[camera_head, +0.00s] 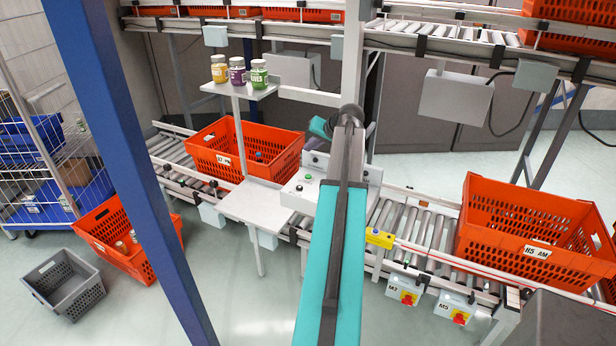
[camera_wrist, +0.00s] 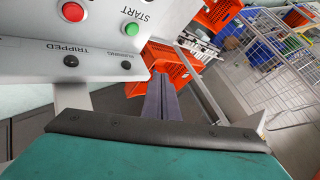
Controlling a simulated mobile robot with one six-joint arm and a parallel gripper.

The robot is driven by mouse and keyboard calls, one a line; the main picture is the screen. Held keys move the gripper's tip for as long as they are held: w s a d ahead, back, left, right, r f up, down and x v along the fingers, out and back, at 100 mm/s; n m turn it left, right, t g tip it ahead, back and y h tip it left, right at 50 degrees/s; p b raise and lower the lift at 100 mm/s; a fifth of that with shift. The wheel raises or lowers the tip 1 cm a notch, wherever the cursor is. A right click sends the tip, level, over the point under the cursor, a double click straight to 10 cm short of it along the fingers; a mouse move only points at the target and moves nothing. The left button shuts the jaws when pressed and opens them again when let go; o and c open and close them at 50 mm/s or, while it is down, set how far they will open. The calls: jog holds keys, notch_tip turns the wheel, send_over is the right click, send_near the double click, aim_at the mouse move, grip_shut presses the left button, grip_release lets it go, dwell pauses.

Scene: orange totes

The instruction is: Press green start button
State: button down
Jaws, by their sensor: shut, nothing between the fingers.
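The green start button (camera_wrist: 132,29) is on a grey control panel (camera_wrist: 100,38) in the upper left of the wrist view, beside the word START. A red button (camera_wrist: 73,12) is to its left. My gripper (camera_wrist: 161,75) is shut and empty; its dark fingers point up the picture, below and right of the green button. I see no contact with the button. In the head view the control box (camera_head: 298,194) stands beside the conveyor, with the green button (camera_head: 309,176) on it. My arm covers part of the box and hides my gripper there.
An orange tote (camera_head: 250,172) sits on the conveyor behind the box, another (camera_head: 520,235) at right. A small shelf (camera_head: 238,89) holds three jars. A grey table (camera_head: 258,207) adjoins the box. Yellow device (camera_head: 380,238) is right of my arm. A blue post (camera_head: 125,150) crosses the left.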

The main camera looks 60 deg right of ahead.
jog(key=shift+f, duration=0.15)
jog(key=b, duration=0.4)
send_over(311, 180)
jog(key=shift+a+f, duration=0.15)
jog(key=shift+f, duration=4.1)
